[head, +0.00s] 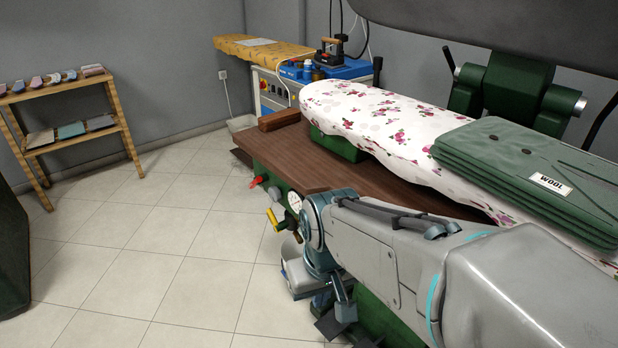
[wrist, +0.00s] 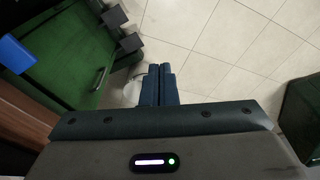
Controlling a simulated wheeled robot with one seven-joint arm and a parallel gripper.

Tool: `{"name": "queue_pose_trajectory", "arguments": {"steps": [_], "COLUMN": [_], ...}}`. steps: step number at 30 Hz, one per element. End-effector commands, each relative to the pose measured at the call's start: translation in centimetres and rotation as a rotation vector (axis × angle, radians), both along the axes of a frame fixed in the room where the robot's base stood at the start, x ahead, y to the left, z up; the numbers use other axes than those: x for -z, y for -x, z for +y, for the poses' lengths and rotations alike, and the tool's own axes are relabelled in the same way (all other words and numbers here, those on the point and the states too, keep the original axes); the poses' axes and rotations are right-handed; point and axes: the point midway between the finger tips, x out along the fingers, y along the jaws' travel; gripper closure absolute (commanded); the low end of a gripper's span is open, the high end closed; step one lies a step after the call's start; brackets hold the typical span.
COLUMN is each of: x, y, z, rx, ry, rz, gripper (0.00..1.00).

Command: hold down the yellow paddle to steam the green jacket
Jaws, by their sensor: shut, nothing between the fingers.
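The green jacket (head: 530,168) lies folded, with a white "WOOL" label, on the floral press pad (head: 375,118). A yellow lever-like part (head: 273,219) sticks out from the press's front beside a round gauge; I take it for the yellow paddle. It shows no yellow in the wrist view. My gripper (wrist: 160,70) is shut and empty, its dark blue fingers over the floor beside the green press body (wrist: 62,55). In the head view my arm covers much of the press's front, and the gripper's fingertips are hard to make out. The gripper appears apart from the yellow part.
A red knob (head: 258,181) sits left of the gauge (head: 294,201). Dark pedal-like blocks (wrist: 122,30) stand low by the press in the wrist view. The brown table edge (head: 290,172) overhangs the front. Tiled floor at left is clear; a shelf (head: 62,115) stands behind.

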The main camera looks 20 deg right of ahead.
Motion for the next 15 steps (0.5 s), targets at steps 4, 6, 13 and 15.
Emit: {"name": "queue_pose_trajectory", "arguments": {"steps": [4, 6, 13, 15], "x": [0.0, 0.0, -2.8, -4.2], "y": [0.0, 0.0, -3.4, -5.7], "z": [0.0, 0.0, -1.4, -2.2], "rx": [0.000, -0.001, -0.033, -0.060], "ry": [0.000, 0.000, 0.016, 0.025], "rz": [0.000, 0.000, 0.021, 0.035], "gripper": [1.00, 1.00, 1.00, 1.00]}}
